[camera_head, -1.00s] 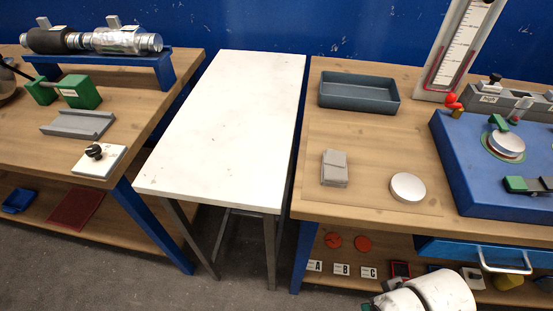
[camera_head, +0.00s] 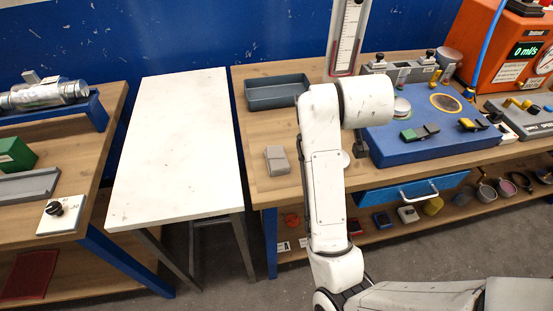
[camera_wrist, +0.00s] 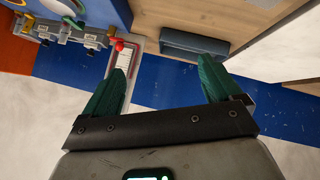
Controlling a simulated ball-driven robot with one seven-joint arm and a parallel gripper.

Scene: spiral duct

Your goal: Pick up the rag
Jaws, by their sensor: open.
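The rag (camera_head: 277,160) appears to be the small grey folded cloth lying flat on the right wooden bench, near its front left corner in the head view. My white arm stands in the picture just right of it, apart from it in the image. My gripper (camera_wrist: 162,70) shows in the wrist view with its two green fingers wide apart and nothing between them. The gripper itself cannot be made out in the head view. I cannot make out the rag in the wrist view.
A dark grey tray (camera_head: 276,93) stands behind the rag, and also shows in the wrist view (camera_wrist: 195,46). A blue test box (camera_head: 430,138) is right of my arm. A white table (camera_head: 180,150) left of the bench is bare. A tall gauge (camera_head: 346,35) stands at the back.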

